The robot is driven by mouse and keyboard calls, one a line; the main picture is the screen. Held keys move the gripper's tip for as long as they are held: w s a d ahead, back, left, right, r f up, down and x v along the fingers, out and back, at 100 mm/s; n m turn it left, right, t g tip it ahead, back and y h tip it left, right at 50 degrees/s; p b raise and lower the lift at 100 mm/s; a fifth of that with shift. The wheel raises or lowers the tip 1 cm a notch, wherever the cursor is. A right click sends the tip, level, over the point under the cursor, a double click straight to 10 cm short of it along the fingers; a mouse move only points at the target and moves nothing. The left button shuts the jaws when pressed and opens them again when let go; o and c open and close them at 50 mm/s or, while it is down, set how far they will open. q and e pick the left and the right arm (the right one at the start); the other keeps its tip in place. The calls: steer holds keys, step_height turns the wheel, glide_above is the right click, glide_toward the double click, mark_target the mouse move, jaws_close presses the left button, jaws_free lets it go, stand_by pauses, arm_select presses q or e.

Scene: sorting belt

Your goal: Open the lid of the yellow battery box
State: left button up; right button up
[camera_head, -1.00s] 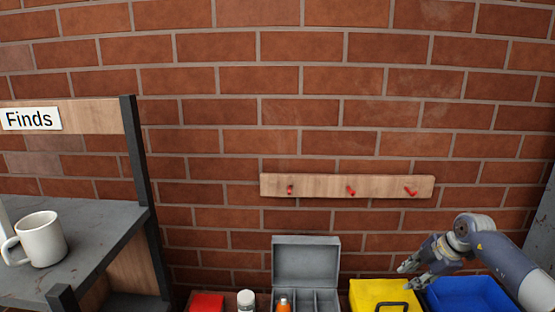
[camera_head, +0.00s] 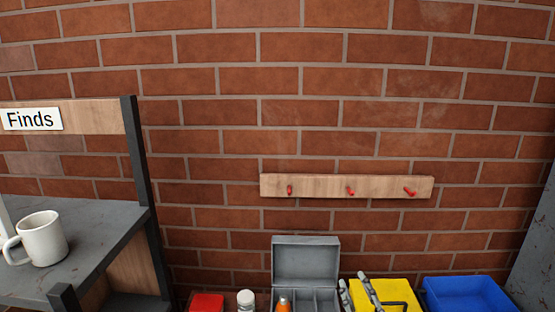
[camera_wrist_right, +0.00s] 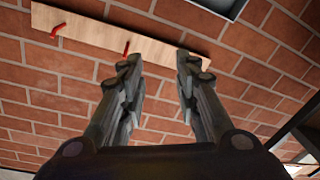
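The yellow battery box (camera_head: 392,288) stands at the bottom edge of the head view, right of the grey compartment case. Its yellow top appears closed, with a dark handle on it; its lower part is cut off. My right gripper (camera_head: 353,279) rises from the bottom edge at the box's left side, fingers pointing up and partly in front of it. I cannot tell whether it touches the box. In the right wrist view the right gripper (camera_wrist_right: 157,62) is open and empty, facing the brick wall. My left gripper is not in view.
A white jar (camera_head: 245,299), a red object (camera_head: 207,303) and a blue bin (camera_head: 468,294) stand alongside. A wooden peg rail (camera_head: 330,187) hangs above. A mug (camera_head: 42,238) sits on the left shelf.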

steer(key=s+d+f+m+g+h, duration=0.4)
steer(key=s+f+g, duration=0.4)
steer(key=s+f, duration=0.7)
steer(key=s+a+f+g+y, duration=0.1)
steer(key=s+f+g+y, duration=0.15)
steer(key=s, duration=0.65)
steer(key=s+a+f+g+y, duration=0.1)
steer(key=s+g, duration=0.3)
steer(key=s, duration=0.6)
step_height(320, 180, down, 30)
steer(key=s+g+b, duration=0.1)
steer(key=s+b, duration=0.1)
steer(key=b, duration=0.2)
steer(key=s+d+f+g+b, duration=0.1)
steer(key=s+d+f+b, duration=0.1)
steer(key=s+f, duration=1.4)
step_height(320, 180, down, 2)
steer(key=shift+d+f+n+h+b, duration=0.2)
steer(key=shift+d+n+h+b, duration=0.2)
steer(key=shift+d, duration=0.15)
steer(key=shift+s+g, duration=0.1)
steer(key=shift+g, duration=0.15)
